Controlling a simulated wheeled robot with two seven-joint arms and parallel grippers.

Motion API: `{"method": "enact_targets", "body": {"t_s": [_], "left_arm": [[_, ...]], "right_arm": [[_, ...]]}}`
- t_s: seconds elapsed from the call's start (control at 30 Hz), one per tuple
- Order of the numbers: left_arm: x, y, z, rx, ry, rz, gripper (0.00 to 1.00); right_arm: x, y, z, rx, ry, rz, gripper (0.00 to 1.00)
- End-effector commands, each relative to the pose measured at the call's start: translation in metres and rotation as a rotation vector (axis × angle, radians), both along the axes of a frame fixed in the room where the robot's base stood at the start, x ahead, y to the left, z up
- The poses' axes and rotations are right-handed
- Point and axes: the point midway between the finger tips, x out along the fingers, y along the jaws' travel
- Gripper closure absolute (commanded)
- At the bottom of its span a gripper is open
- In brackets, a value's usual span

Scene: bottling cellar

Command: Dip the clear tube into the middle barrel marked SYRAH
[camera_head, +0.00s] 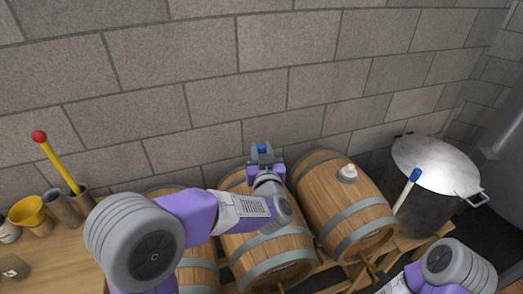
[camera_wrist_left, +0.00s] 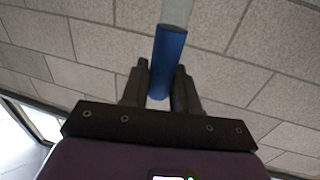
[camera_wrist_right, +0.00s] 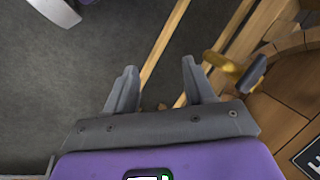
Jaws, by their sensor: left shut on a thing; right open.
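My left gripper (camera_head: 263,155) is shut on the blue grip of the clear tube (camera_head: 262,148), above the far part of the middle barrel (camera_head: 262,248). In the left wrist view the blue grip (camera_wrist_left: 168,60) stands between the fingers, with a short pale length of tube (camera_wrist_left: 177,12) beyond it. In the head view my left arm hides the tube's lower part and the barrel's top, so I cannot tell whether the tube is in the barrel. The SYRAH mark is not readable. My right gripper (camera_wrist_right: 160,68) is open and empty over the dark floor.
A left barrel (camera_head: 200,262) is partly behind my arm; a right barrel (camera_head: 335,200) has a white bung (camera_head: 347,173). A lidded pot (camera_head: 425,205) and a white stick with a blue end (camera_head: 407,190) stand right. A yellow stick (camera_head: 60,165) and cups stand left.

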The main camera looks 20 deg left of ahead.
Motion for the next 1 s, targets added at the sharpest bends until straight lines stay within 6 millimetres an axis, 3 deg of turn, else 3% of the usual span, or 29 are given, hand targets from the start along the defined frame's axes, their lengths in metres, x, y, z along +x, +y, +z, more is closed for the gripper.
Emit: {"method": "enact_targets", "body": {"t_s": [1.0], "left_arm": [[0.000,0.000,-0.053,0.001,-0.002,0.000,0.97]], "right_arm": [[0.000,0.000,-0.042,0.000,0.000,0.000,0.46]]}}
